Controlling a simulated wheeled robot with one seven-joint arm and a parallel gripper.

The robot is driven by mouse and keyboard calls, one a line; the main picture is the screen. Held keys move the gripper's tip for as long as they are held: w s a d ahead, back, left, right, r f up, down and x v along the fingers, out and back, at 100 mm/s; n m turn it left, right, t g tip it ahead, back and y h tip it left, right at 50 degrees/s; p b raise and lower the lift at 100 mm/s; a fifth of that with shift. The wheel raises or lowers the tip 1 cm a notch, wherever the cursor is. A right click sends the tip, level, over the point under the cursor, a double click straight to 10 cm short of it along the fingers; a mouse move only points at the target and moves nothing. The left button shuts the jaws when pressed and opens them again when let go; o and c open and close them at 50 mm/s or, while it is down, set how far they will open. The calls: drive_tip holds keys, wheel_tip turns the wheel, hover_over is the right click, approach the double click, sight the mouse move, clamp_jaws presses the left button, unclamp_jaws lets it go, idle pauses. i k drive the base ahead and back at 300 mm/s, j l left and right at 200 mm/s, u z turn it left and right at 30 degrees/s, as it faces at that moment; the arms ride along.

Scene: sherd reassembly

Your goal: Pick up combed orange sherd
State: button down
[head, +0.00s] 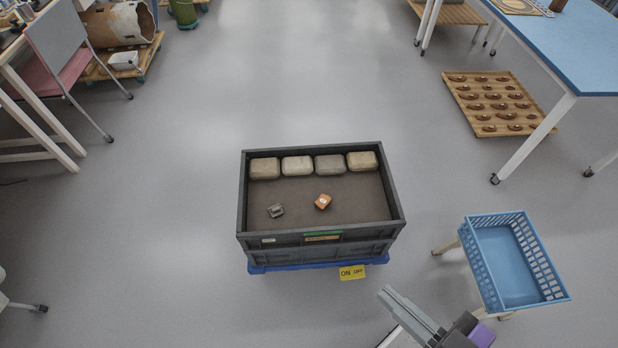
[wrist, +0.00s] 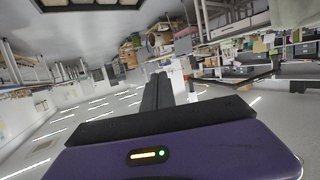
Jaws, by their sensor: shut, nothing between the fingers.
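A small orange sherd (head: 323,201) with a pale mark on it lies on the dark floor of a grey crate (head: 246,200), right of the crate's middle. I cannot make out combing at this size. My gripper (head: 388,292) is outside the crate, below its front right corner in the head view, shut and empty. Its closed fingers also show in the wrist view (wrist: 158,88), pointing away from the sherd into the room. The sherd does not show in the wrist view.
A small grey sherd (head: 276,211) lies left of the orange one. Several beige and grey blocks (head: 298,165) line the crate's back wall. The crate stands on a blue base (head: 320,265) with a yellow ON/OFF tag (head: 352,272). A blue basket (head: 510,265) stands at right.

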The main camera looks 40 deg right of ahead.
sight(323, 201)
drive_tip(key=j+z, duration=0.1)
drive_tip(key=z, duration=0.25)
drive_tip(key=i+j+z, duration=0.1)
drive_tip(key=z, duration=0.2)
drive_tip(key=j+z, duration=0.1)
drive_tip(key=z, duration=0.25)
drive_tip(key=j+z, duration=0.3)
drive_tip(key=j, duration=0.4)
drive_tip(key=j+z, duration=0.3)
drive_tip(key=j, duration=0.45)
drive_tip(key=j+z, duration=0.25)
drive_tip(key=j, duration=0.8)
drive_tip(key=k+j, duration=0.15)
drive_tip(key=j, duration=0.55)
drive_tip(key=k+z, duration=0.05)
